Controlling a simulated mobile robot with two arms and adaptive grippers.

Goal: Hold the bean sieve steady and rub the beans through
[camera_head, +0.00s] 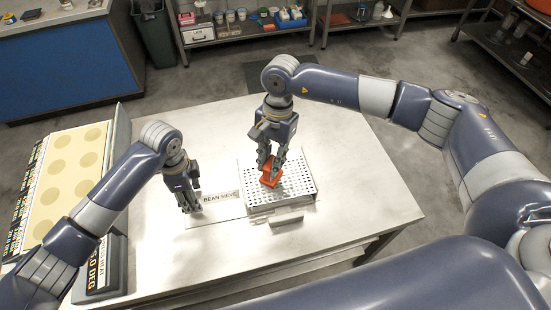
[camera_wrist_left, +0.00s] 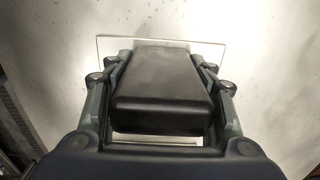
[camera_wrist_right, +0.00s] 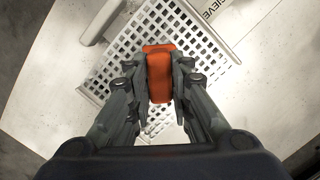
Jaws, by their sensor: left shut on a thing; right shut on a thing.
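The bean sieve (camera_head: 296,190) is a perforated metal tray on the steel table. My right gripper (camera_head: 269,163) is over it, shut on an orange-red block (camera_head: 271,178). The block's lower end is at the perforated surface; exact contact is unclear. In the right wrist view the orange block (camera_wrist_right: 158,75) lies between the fingers above the sieve (camera_wrist_right: 122,52). My left gripper (camera_head: 188,206) is low at the left end of the "BEAN SIEVE" label plate (camera_head: 222,210). The left wrist view shows it shut on a black block (camera_wrist_left: 160,95). No beans can be made out.
The steel table (camera_head: 350,190) is mostly clear right of the sieve. A pale panel with round spots (camera_head: 68,165) and a dark labelled unit (camera_head: 113,265) are at the left. A bin (camera_head: 155,35) and shelves with containers (camera_head: 245,30) stand beyond the table.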

